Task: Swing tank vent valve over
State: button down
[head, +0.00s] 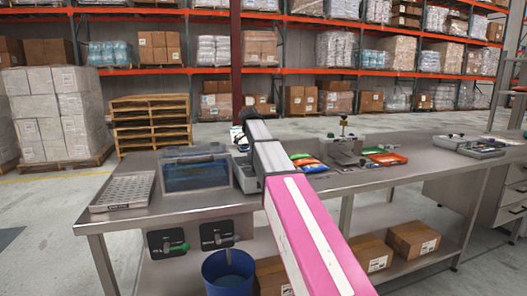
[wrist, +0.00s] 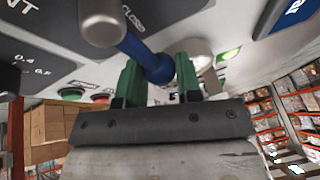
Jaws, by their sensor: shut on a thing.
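In the wrist view, the green fingers of my gripper (wrist: 158,72) are on either side of a blue valve handle (wrist: 135,46) and shut on it. A grey rounded metal end (wrist: 101,22) joins the upper left of the handle. Behind is a panel (wrist: 58,52) with dark label plates; "CLOSED" reads beside the handle and "NT" at the upper left, the rest of that word cut off. In the head view, my arm crosses the bench, and my gripper and the held handle cannot be made out there.
A blue bin (head: 229,275) stands below.

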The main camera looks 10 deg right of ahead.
jog(key=shift+s, duration=0.15)
jog(key=c, duration=0.8)
grip_release()
jog(key=v, duration=1)
jog(key=shift+a+r, duration=0.2)
jog(key=shift+r, duration=0.15)
